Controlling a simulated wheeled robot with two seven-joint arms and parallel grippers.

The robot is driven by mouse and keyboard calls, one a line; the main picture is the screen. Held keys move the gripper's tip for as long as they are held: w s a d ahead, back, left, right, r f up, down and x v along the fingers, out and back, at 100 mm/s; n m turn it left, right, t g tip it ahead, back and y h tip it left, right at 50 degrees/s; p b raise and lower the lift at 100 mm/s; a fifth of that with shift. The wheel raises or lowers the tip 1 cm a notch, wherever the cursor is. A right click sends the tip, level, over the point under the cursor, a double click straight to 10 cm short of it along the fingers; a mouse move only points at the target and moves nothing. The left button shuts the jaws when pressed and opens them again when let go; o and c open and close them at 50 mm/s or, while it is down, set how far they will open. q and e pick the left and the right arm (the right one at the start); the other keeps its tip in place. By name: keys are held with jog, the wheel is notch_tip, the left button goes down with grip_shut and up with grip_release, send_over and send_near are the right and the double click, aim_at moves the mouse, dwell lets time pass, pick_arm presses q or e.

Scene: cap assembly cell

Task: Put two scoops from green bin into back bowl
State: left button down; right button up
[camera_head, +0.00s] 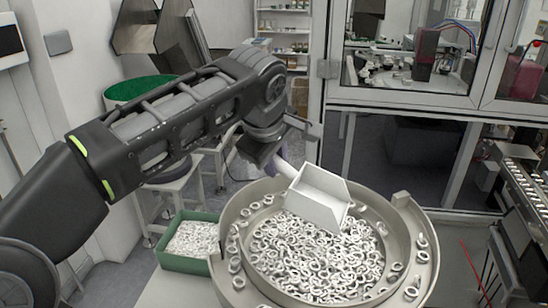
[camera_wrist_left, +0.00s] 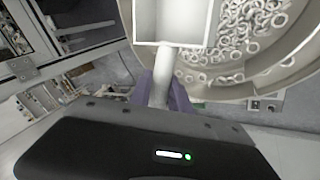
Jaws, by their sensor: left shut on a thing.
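My left gripper (camera_head: 277,163) is shut on the handle of a white scoop (camera_head: 318,196) and holds it over the back part of the round bowl (camera_head: 230,226). In the left wrist view the handle sits between the purple fingers of my left gripper (camera_wrist_left: 163,92), and the scoop (camera_wrist_left: 172,22) reaches up to the top edge. The scoop is tilted towards the bowl, and its visible inside looks empty. The bowl holds many pale rings and also shows in the wrist view (camera_wrist_left: 225,91). The green bin (camera_head: 183,264), filled with small pale parts, stands left of the bowl.
A round green-topped container (camera_head: 140,88) stands at the back left, near a white stool (camera_head: 180,190). A glazed machine cabinet (camera_head: 420,105) is behind the bowl. A conveyor-like rail (camera_head: 520,200) is at the right. My right gripper is out of view.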

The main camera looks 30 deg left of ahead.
pick_arm(q)
jog(key=shift+a+f, duration=0.2)
jog(key=shift+a, duration=0.05)
jog(key=a+f+h+b, duration=0.1)
jog(key=f+n+h+b, duration=0.1)
jog(key=h, duration=0.1)
jog(key=shift+s+a+f+h+b, duration=0.1)
jog(key=shift+s+a+h+b, duration=0.05)
jog(key=shift+a+h+b, duration=0.2)
dwell(0.8)
